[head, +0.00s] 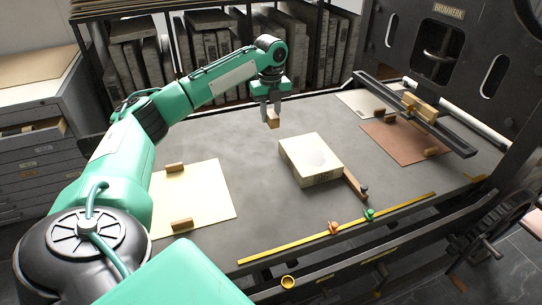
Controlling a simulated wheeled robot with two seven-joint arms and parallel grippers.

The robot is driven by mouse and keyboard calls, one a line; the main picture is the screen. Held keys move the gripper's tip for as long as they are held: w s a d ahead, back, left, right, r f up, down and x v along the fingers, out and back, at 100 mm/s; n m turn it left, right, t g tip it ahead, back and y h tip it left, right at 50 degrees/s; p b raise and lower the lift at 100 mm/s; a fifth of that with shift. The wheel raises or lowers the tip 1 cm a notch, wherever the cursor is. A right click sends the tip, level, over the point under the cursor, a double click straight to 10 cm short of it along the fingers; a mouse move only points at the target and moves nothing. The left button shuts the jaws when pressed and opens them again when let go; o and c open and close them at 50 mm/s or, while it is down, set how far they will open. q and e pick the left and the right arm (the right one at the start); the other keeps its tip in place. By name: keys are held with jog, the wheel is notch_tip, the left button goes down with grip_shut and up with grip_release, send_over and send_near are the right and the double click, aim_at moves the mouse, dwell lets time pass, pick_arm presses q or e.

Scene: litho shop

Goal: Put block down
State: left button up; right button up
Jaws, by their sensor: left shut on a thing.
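My left gripper (271,113) comes in from the left and points down over the far part of the grey press bed (240,140). It is shut on a small tan wooden block (272,120), which sits between its fingertips. The block appears held a little above the bed, behind the pale stone slab; I cannot tell the exact gap. More small brown blocks lie on the cream sheet (205,200) at the left, one near its top edge (175,168) and one near its bottom edge (181,224). My right gripper is not in view.
The pale stone slab (318,180) lies mid-bed with a wooden-handled tool (354,185) beside it. A brown sheet (402,138) and a dark press bar (420,110) are at the right. A yellow strip (290,243) runs along the front. Bare bed surrounds the slab's left side.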

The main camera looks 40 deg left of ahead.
aim_at(271, 161)
pick_arm(q)
notch_tip(271, 161, down, 16)
jog(key=shift+f+b, duration=0.15)
jog(key=shift+b, duration=0.25)
jog(key=shift+f, duration=0.2)
jog(key=shift+r, duration=0.1)
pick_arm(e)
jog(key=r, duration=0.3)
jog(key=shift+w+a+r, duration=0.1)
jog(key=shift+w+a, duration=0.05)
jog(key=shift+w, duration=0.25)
pick_arm(q)
jog(key=o, duration=0.7)
jog(key=shift+o, duration=1.4)
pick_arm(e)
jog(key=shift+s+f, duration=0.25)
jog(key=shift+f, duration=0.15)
